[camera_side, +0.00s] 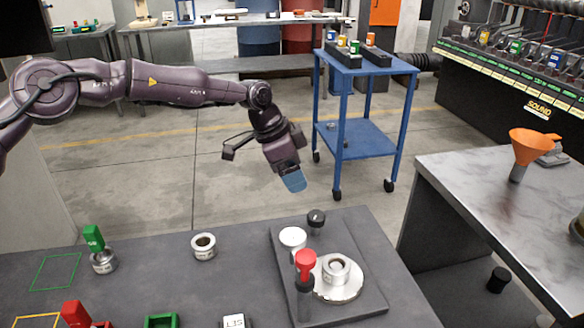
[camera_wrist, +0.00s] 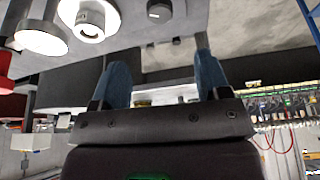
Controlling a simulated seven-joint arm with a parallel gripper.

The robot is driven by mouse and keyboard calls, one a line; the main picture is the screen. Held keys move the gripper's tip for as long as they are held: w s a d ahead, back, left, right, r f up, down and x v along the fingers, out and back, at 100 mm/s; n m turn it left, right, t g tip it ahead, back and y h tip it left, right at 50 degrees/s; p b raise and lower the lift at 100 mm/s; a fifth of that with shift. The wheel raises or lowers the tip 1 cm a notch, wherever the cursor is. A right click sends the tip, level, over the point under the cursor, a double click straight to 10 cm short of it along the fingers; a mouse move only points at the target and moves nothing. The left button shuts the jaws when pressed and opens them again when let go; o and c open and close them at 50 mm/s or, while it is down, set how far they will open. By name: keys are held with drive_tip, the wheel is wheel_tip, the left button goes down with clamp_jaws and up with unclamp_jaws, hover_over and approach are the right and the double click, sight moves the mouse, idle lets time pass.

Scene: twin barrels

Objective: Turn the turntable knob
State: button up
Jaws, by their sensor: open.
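The turntable is a shiny silver disc (camera_side: 350,291) with a metal ring (camera_side: 335,268) on it, on a dark raised plate (camera_side: 364,303). Around it on the plate are a short black knob (camera_side: 316,219) at the back, a white round-topped piece (camera_side: 293,238), and a red-capped black post (camera_side: 305,262). I cannot tell for certain which is the turntable knob. My gripper (camera_side: 293,182) hangs in the air above and behind the plate, tilted, touching nothing. In the wrist view its blue fingers (camera_wrist: 164,75) stand wide apart with nothing held between them.
On the dark table, left of the plate, are a loose metal ring (camera_side: 204,246), a green-topped piece (camera_side: 95,240), red (camera_side: 76,314) and green (camera_side: 161,321) blocks. A blue cart (camera_side: 365,130) stands behind. A grey table with an orange funnel (camera_side: 531,146) is right.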

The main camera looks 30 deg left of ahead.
drive_tip(key=shift+s+r, duration=0.1)
drive_tip(key=shift+r, duration=0.15)
